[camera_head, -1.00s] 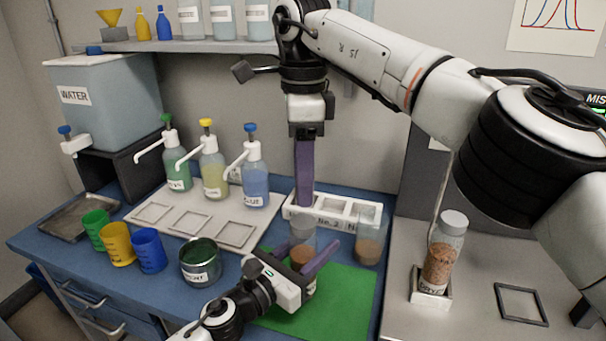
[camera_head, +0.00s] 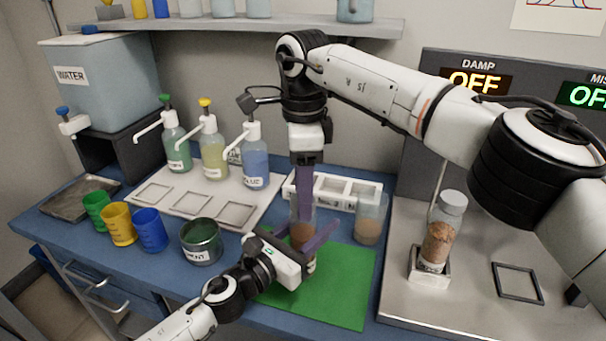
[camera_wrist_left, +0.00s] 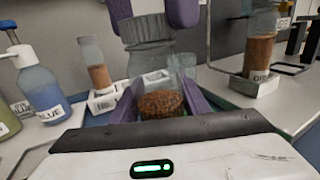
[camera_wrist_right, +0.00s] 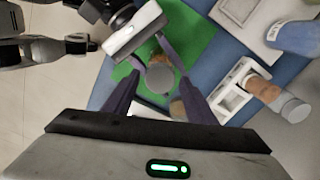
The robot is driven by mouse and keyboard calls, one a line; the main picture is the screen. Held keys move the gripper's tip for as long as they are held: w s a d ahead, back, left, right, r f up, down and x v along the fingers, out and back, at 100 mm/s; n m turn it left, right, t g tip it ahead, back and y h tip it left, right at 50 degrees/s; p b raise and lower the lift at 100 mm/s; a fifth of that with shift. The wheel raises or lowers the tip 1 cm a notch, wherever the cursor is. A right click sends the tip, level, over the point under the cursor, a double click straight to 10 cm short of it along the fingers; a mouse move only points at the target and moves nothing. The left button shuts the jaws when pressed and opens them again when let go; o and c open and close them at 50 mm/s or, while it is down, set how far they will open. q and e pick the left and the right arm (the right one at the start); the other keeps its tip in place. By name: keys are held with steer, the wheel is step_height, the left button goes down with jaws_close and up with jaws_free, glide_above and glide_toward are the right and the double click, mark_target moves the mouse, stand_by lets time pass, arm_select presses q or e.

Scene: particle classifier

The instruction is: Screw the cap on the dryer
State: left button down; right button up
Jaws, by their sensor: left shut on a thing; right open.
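My left gripper (camera_head: 292,246) is shut on a clear bottle (camera_wrist_left: 160,103) with brown grains, holding it upright by the green mat. A grey ridged top (camera_wrist_left: 148,30) shows on this bottle in the left wrist view; it is a round grey disc (camera_wrist_right: 160,79) from above. Whether this is a loose or seated cap I cannot tell. My right gripper (camera_head: 305,215) points straight down over the bottle. Its two fingers are open on either side above the top, and the right wrist view (camera_wrist_right: 160,90) shows the bottle between them.
A white rack (camera_head: 330,181) stands behind, with a brown-filled clear container (camera_head: 369,222) in front. A white-capped bottle (camera_head: 440,238) stands in a holder at right. Pump bottles, coloured cups and a dark green pot (camera_head: 202,241) are left. The green mat's (camera_head: 340,295) front is bare.

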steer(key=shift+f, duration=0.2)
steer(key=c, duration=1.1)
steer(key=m, duration=1.1)
steer(key=o, duration=1.2)
steer(key=shift+o, duration=0.2)
